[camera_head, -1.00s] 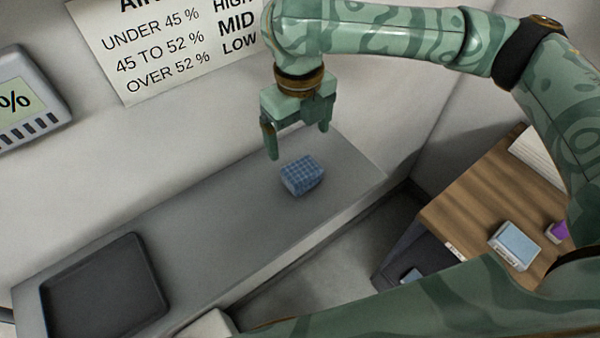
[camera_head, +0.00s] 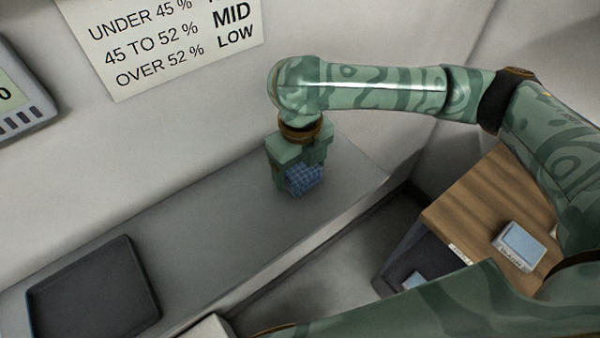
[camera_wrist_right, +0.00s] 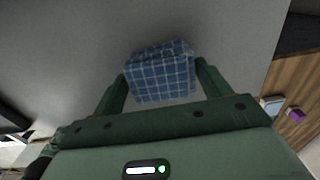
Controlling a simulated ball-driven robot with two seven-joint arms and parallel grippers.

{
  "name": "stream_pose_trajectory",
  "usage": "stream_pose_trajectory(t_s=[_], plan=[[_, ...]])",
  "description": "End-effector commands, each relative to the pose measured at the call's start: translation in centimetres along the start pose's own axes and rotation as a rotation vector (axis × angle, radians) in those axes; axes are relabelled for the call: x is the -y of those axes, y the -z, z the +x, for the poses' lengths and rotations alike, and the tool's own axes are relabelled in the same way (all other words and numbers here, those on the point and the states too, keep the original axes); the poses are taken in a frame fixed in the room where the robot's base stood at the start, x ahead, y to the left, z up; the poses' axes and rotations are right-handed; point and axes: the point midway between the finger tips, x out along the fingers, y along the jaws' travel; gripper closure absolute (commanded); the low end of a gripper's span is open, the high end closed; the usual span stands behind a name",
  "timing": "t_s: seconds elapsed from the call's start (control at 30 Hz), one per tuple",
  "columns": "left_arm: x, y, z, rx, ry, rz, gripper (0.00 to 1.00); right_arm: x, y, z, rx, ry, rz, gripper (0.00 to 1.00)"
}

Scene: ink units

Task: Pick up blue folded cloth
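The blue folded cloth (camera_head: 304,181), a small checked block, lies on the grey shelf (camera_head: 225,225) toward its right end. It also shows in the right wrist view (camera_wrist_right: 160,75). My right gripper (camera_head: 299,178) is lowered over it, pointing down. In the right wrist view the two fingers of the gripper (camera_wrist_right: 161,72) stand on either side of the cloth, apart and open around it. Whether either finger touches the cloth is hard to tell. My left gripper is not in view.
A dark tray (camera_head: 38,297) sits at the left end of the shelf. A wooden-topped cabinet (camera_head: 470,205) with a light blue boxed item (camera_head: 520,246) stands lower right. The wall with a printed sign (camera_head: 170,45) rises behind. The shelf between tray and cloth is clear.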

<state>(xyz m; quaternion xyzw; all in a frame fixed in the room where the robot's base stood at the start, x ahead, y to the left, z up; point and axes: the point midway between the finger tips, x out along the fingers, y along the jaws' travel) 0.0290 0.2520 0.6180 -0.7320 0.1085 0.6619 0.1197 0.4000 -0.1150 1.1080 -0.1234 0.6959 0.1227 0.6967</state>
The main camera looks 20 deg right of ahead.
Motion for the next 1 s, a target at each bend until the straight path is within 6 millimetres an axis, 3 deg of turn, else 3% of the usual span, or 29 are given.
stream_pose_trajectory(t_s=[0.03, 0.1, 0.4, 0.57, 0.73, 1.0], plan=[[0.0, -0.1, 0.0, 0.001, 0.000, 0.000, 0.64, 0.0, 0.0, 0.0, 0.000, 0.000, 0.000, 0.39], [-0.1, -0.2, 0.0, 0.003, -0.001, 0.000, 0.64, 0.0, 0.0, 0.0, 0.000, 0.000, 0.000, 0.58], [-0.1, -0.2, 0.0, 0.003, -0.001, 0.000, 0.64, 0.0, 0.0, -0.1, 0.000, 0.000, 0.000, 0.59], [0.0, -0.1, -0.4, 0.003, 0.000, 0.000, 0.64, 0.0, -0.1, -1.1, 0.002, 0.000, 0.000, 0.59], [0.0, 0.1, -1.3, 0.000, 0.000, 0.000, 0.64, -0.2, 0.3, -4.1, 0.003, -0.001, -0.001, 0.59], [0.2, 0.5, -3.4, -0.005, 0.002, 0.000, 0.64, -3.4, 5.5, -10.2, 0.003, 0.002, -0.007, 0.59]])
